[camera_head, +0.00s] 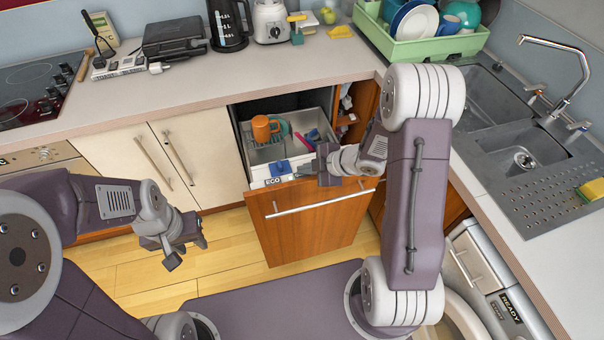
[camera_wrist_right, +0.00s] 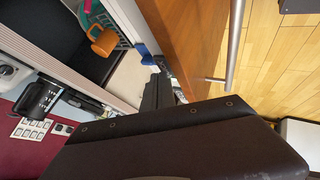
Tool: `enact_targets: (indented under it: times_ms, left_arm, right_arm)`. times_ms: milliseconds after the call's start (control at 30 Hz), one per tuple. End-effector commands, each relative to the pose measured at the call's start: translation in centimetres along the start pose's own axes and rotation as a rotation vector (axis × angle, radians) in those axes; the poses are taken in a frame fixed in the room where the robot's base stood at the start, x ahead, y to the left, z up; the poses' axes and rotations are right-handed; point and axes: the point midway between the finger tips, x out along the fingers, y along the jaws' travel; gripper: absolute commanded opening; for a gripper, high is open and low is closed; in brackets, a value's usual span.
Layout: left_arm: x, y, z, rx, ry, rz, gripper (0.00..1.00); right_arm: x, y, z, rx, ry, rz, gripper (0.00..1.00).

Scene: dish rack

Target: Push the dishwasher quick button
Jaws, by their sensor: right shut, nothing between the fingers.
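The dishwasher (camera_head: 312,224) has a wooden front with a metal bar handle and stands part-way open. Its top edge carries a pale control strip with a small display (camera_head: 272,181) reading "ECO". I cannot make out the quick button; my right gripper covers part of the strip. My right gripper (camera_head: 322,166) is shut and empty, at the top edge of the door, right of the display. In the right wrist view its fingertips (camera_wrist_right: 163,72) point at the strip beside the wooden door; contact cannot be told. My left gripper (camera_head: 184,254) is open and empty above the floor.
An orange mug (camera_head: 262,128) and other dishes sit in the dishwasher rack, with a blue item (camera_head: 280,167) near the display. Beige cabinets (camera_head: 153,160) stand left. A washing machine (camera_head: 484,265) stands right, below the sink counter. The wooden floor (camera_head: 150,285) is clear.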

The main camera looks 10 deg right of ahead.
Motion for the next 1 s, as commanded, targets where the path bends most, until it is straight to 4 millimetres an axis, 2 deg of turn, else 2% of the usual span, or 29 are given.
enact_targets:
  times_ms: [333, 600, 867, 1000]
  left_arm:
    - [0.1, 0.0, 0.0, 0.0, 0.0, 0.0, 0.36]
    - [-1.3, 0.0, -0.1, 0.0, 0.0, 0.0, 0.36]
    - [-1.2, 0.0, -0.1, 0.0, 0.0, 0.0, 0.36]
    - [-2.3, 0.1, -0.2, 0.0, 0.0, 0.0, 0.36]
  right_arm:
    - [0.1, -0.1, 0.1, 0.0, 0.0, 0.0, 0.0]
    - [-0.8, 0.6, -0.6, 0.001, 0.0, 0.0, 0.0]
    - [-0.7, 0.5, -0.5, 0.0, 0.0, 0.0, 0.0]
    - [-1.5, 1.1, -1.1, 0.0, 0.0, 0.0, 0.0]
